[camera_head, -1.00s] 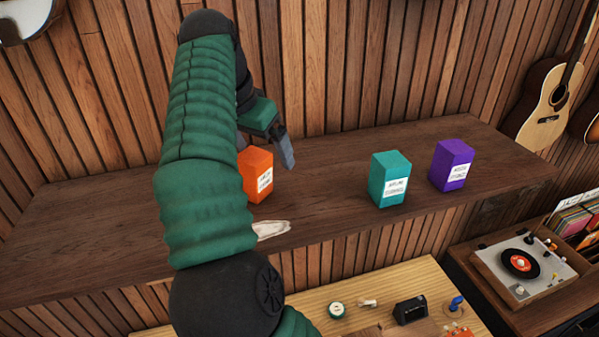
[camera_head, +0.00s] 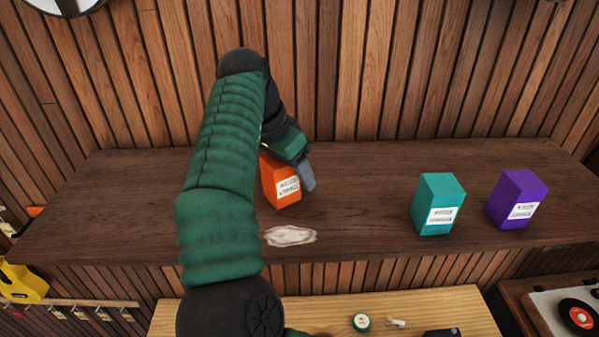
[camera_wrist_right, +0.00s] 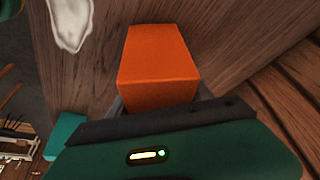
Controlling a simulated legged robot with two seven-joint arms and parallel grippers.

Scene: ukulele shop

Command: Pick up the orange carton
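The orange carton (camera_head: 283,187) is at the middle of the dark wooden shelf, leaning slightly, with its white label facing me. My right gripper (camera_head: 297,164) reaches it from above and behind. One grey finger lies along the carton's right side; the other is hidden. In the right wrist view the carton (camera_wrist_right: 158,60) sits in front of the palm, and grey finger parts show close against both sides. The right gripper looks shut on it. I cannot see whether its base is clear of the shelf. My left gripper is not in view.
A teal carton (camera_head: 438,204) and a purple carton (camera_head: 517,199) stand to the right on the shelf (camera_head: 364,179). A whitish flat patch (camera_head: 290,236) lies in front of the orange carton. A slatted wall is behind. A lighter bench (camera_head: 393,302) is below.

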